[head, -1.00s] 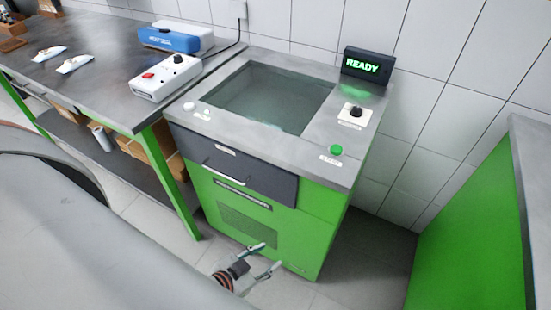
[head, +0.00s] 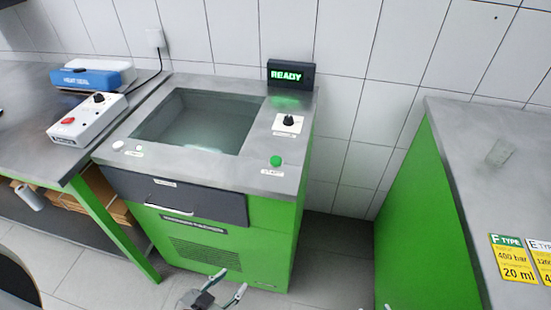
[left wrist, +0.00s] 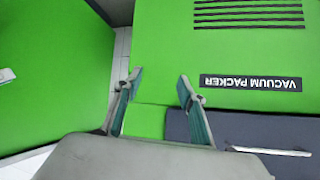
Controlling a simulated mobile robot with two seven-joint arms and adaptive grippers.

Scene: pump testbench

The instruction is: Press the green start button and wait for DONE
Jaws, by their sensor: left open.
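The green start button (head: 276,161) sits on the front right corner of the vacuum packer's grey top (head: 225,170), above a START label. The display (head: 290,75) at the back right of the machine reads READY in green. My left gripper (head: 229,283) is open and empty, low in front of the machine's green front panel, well below the button. In the left wrist view its two fingers (left wrist: 159,78) are apart before the front panel, near the VACUUM PACKER label (left wrist: 252,82). The button does not show in that view.
A black knob (head: 288,121) stands behind the button. The drawer (head: 175,197) is shut. A table on the left holds a white control box (head: 88,118) and a blue heat sealer (head: 92,77). A green-sided bench (head: 425,200) stands to the right, with a floor gap between.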

